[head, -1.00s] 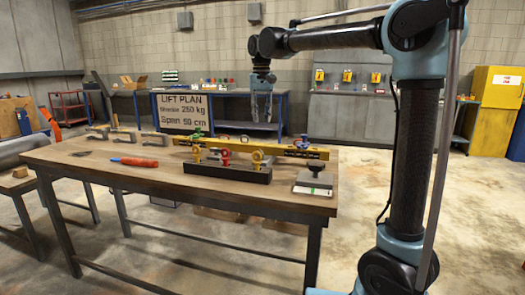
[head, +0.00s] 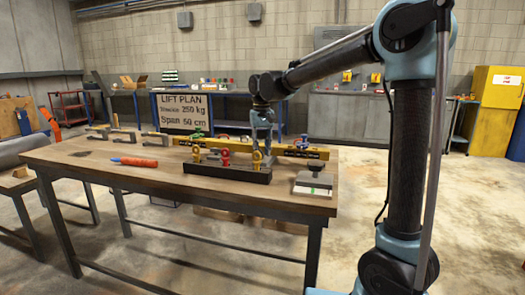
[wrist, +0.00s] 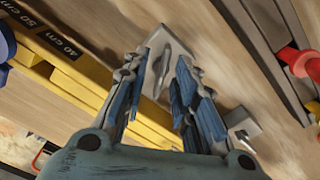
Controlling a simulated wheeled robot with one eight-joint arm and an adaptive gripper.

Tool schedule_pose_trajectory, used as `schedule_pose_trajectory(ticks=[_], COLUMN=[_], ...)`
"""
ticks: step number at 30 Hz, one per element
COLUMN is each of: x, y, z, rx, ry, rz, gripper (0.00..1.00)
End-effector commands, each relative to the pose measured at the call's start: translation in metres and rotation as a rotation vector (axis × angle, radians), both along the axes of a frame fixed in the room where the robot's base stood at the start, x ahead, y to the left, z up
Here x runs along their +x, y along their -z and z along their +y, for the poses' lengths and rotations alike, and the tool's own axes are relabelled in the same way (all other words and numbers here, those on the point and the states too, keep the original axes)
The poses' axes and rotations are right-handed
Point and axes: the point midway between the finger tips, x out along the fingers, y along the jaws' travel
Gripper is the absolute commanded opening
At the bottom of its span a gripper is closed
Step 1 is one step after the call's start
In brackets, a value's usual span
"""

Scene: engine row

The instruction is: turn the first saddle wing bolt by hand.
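In the wrist view a grey metal saddle plate (wrist: 172,42) lies beyond my fingertips, beside the yellow beam (wrist: 75,82) with its black centimetre labels. A thin upright wing-like part (wrist: 164,76), which looks like the wing bolt, shows in the gap between my fingers. My gripper (wrist: 168,72) is open, with one blue-padded finger on each side of that part. I cannot tell whether either finger touches it. In the head view my gripper (head: 264,148) points down over the beam (head: 310,152), behind the dark shackle rack (head: 228,173); the bolt is not discernible there.
The rack holds red and yellow shackles (head: 226,157); a red one also shows in the wrist view (wrist: 300,62). A second metal block (wrist: 242,124) is near the right finger. A grey block with a knob (head: 314,178) stands right. A red-handled tool (head: 138,162) lies left on the table (head: 105,168).

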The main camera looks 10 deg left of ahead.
Motion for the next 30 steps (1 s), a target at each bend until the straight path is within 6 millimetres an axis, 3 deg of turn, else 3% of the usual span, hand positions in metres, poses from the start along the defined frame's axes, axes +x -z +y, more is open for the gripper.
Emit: schedule_pose_trajectory(ticks=[6, 10, 23, 30], x=[0.0001, 0.0001, 0.0006, 0.0008], y=[0.0002, 0.0001, -0.0001, -0.0002], z=[0.0000, 0.0000, -0.0008, -0.0013], rx=[0.000, 0.000, -0.002, -0.003], ry=[0.000, 0.000, -0.025, -0.145], rz=[0.000, 0.000, -0.001, -0.001], gripper=[0.26, 0.00, 0.00, 0.00])
